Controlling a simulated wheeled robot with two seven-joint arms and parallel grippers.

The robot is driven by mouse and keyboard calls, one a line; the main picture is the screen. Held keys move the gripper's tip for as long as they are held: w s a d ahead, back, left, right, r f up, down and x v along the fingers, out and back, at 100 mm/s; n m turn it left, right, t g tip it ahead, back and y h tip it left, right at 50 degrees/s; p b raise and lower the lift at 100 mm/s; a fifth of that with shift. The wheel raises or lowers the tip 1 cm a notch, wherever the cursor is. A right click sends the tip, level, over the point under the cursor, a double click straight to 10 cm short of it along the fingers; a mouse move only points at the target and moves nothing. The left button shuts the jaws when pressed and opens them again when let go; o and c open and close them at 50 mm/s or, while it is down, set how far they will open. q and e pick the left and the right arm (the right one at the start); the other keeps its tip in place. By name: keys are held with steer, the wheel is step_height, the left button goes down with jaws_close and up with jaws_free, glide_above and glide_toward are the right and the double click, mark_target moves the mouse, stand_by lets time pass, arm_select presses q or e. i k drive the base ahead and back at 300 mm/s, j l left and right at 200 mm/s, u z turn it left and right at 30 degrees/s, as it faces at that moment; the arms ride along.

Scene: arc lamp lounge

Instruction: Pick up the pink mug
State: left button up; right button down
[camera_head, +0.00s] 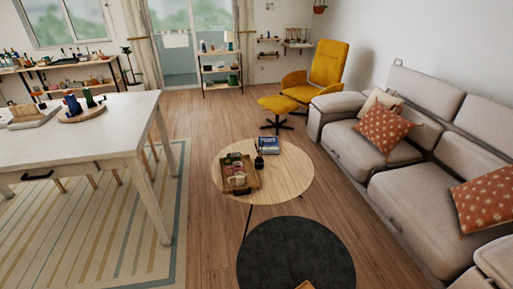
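I cannot make out a clear pink mug in this view. A wooden tray (254,184) on the round wooden coffee table (290,178) holds several small items. Some of them look reddish or pinkish, but they are too small to tell whether one is a mug. Neither of my grippers is in view.
A dark round table (295,255) stands in front. A white table (90,130) is on the left, a grey sofa (400,185) on the right.

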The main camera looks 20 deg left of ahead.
mark_target(236, 166)
steer(key=i+j+z, duration=0.1)
steer(key=j+z, duration=0.35)
steer(key=j, duration=0.8)
steer(key=j+z, duration=0.45)
steer(key=j, duration=0.85)
steer(key=i+j+z, duration=0.15)
steer(key=j, duration=0.2)
steer(key=i+j+z, duration=0.15)
steer(key=j, duration=0.2)
steer(key=i+j+z, duration=0.3)
steer(key=j, duration=0.45)
steer(key=i+j+z, duration=0.15)
steer(key=j, duration=0.25)
steer(key=i+j+z, duration=0.15)
steer(key=j, duration=0.25)
steer(key=j+z, duration=0.2)
steer(key=j, duration=0.4)
steer(key=j+z, duration=0.2)
steer(key=j, duration=0.45)
steer(key=j+z, duration=0.2)
steer(key=j, duration=0.45)
steer(key=k+j+z, duration=0.2)
steer(key=j, duration=0.4)
steer(key=i, duration=0.05)
